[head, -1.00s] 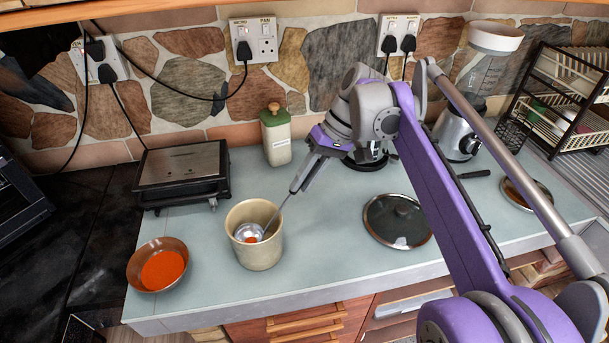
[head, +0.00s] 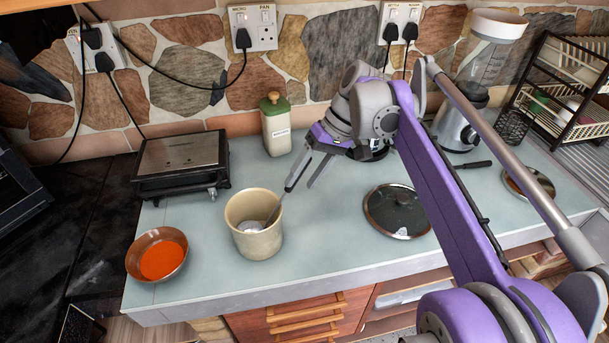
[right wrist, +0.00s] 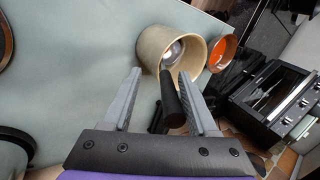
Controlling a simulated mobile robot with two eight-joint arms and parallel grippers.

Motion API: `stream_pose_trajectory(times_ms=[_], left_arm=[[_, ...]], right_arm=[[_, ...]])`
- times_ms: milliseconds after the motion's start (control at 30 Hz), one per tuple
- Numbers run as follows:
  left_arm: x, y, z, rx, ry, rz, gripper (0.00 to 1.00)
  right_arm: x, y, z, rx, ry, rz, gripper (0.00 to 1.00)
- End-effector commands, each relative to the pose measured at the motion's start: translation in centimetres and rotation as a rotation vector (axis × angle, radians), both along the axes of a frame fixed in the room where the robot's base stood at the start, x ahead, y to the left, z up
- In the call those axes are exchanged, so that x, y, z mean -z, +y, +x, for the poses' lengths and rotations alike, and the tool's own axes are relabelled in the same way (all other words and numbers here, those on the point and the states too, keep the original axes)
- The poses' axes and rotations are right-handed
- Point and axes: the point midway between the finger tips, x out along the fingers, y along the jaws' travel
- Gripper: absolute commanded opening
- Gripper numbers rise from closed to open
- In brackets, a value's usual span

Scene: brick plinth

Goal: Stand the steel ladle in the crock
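The cream crock (head: 262,243) stands upright on the counter and also shows in the right wrist view (right wrist: 153,47). The steel ladle (head: 272,214) is in it, bowl down inside, its handle leaning over the rim toward my right gripper. In the right wrist view the ladle's black handle (right wrist: 171,100) points up at the camera between the spread fingers. My right gripper (head: 300,188) is open just beside the handle end, above and right of the crock; its fingers also show in the right wrist view (right wrist: 160,73). My left gripper is out of view.
A copper bowl of orange-red sauce (head: 160,258) stands left of the crock. A grill press (head: 182,162) and a green-lidded canister (head: 276,128) are behind. A glass lid (head: 397,211) lies right; the counter between is clear.

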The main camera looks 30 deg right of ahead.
Motion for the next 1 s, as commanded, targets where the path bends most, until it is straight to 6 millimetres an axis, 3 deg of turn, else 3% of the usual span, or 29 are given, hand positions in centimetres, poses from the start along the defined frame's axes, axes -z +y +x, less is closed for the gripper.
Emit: stream_pose_trajectory(times_ms=[300,700,1000], left_arm=[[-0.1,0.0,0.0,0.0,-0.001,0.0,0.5],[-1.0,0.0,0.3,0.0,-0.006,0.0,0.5],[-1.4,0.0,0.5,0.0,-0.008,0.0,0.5]], right_arm=[[-0.6,-0.4,0.0,0.0,0.0,0.0,0.58],[-7.2,-4.1,-0.7,0.003,-0.001,0.0,0.58],[-9.4,-5.3,-0.9,0.0,0.0,0.001,0.58]])
